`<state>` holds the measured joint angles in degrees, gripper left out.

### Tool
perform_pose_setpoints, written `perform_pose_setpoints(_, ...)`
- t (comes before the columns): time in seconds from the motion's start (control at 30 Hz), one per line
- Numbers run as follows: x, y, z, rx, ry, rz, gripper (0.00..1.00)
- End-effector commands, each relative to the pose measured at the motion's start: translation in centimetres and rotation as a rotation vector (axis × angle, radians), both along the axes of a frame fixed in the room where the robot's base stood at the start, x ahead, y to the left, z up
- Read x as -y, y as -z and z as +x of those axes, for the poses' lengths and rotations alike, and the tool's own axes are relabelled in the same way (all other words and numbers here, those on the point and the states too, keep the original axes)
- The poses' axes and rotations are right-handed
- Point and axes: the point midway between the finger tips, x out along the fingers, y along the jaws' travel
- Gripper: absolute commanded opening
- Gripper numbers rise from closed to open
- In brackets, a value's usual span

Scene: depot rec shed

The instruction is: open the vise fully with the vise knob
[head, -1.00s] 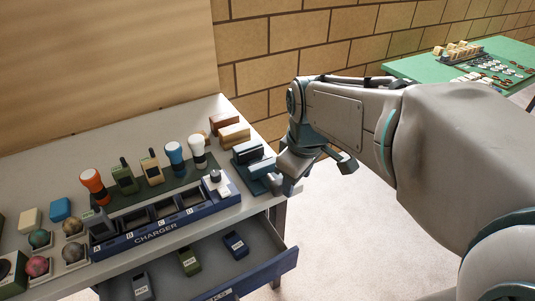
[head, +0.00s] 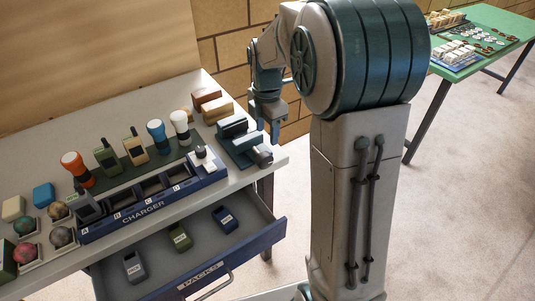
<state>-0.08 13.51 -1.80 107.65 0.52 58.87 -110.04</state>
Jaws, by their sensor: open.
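The vise (head: 240,146) stands at the right end of the grey workbench. It has a teal base and dark blocky jaws, and the jaw gap is too small to judge. Its grey vise knob (head: 263,156) sticks out at the right, near the bench edge. My gripper (head: 267,131) points down with its fingers apart and empty. In the picture it is just above the knob, and I see no contact. My arm reaches in from the right and does not cover the vise.
Left of the vise is a blue charger (head: 150,207) with several slots and radios and torches behind it. An open drawer (head: 200,255) with several packs juts out below. Wooden blocks (head: 207,100) lie behind the vise. A green table (head: 490,45) stands far right.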

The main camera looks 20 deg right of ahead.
Motion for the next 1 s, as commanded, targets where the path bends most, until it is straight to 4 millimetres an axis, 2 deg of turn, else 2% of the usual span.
perform_pose_setpoints(0.2, 0.0, 4.8, -0.1, -0.005, 0.001, -0.001, 0.5)
perform_pose_setpoints(0.4, 0.0, 8.2, -0.1, -0.004, 0.001, 0.0, 0.5)
perform_pose_setpoints(0.6, 0.0, 9.8, 0.0, 0.0, 0.002, 0.0, 0.5)
perform_pose_setpoints(0.9, 0.0, 10.0, 0.0, 0.001, 0.002, 0.0, 0.5)
perform_pose_setpoints(0.93, 0.0, 10.0, 0.0, 0.001, 0.002, 0.0, 0.44)
perform_pose_setpoints(1.0, 0.0, 10.0, 0.0, 0.001, 0.002, 0.0, 0.25)
